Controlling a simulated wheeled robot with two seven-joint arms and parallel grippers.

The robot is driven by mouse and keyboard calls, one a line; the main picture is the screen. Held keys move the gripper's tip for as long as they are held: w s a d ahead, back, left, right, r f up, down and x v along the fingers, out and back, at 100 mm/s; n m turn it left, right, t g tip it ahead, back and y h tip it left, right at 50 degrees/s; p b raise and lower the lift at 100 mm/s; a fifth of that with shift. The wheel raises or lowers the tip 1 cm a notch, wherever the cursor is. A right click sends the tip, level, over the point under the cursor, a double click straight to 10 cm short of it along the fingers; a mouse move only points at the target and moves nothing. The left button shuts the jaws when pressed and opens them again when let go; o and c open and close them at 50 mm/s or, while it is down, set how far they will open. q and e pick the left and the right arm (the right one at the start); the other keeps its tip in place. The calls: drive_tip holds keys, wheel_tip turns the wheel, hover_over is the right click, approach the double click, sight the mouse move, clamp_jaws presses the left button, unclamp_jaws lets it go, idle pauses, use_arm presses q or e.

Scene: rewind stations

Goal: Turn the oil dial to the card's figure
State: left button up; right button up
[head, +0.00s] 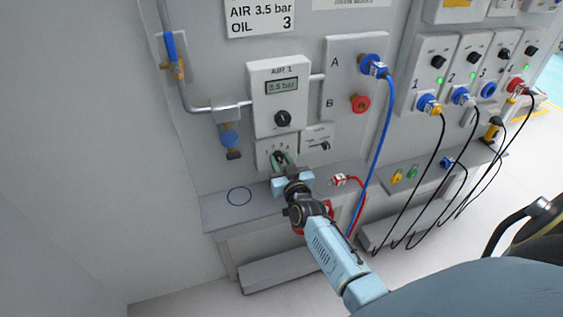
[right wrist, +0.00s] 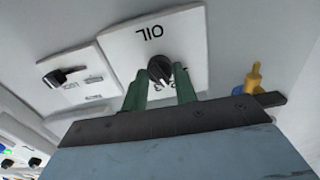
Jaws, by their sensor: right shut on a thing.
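The oil dial (right wrist: 159,69) is a black knob with a white pointer mark on a white plate lettered OIL, upside down in the right wrist view. Its pointer slants down and slightly right there; the figures around it are partly hidden by the fingers. My right gripper (head: 280,158) is shut on the dial, its green fingers on either side of the knob; they also show in the right wrist view (right wrist: 160,88). The card (head: 260,17) on the wall reads AIR 3.5 bar, OIL 3. My left gripper is not in view.
The AIR 1 box (head: 281,96) with a 3.5 bar display and black knob is just above. A small panel with a black lever (head: 318,145) is beside the oil plate. A grey shelf (head: 215,213) is below. Blue hose (head: 384,130) and black cables hang to the right.

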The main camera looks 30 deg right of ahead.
drive_tip(key=shift+m, duration=0.3)
drive_tip(key=m, duration=0.3)
drive_tip(key=shift+m, duration=2)
drive_tip(key=o, duration=1)
drive_tip(key=shift+c, duration=0.2)
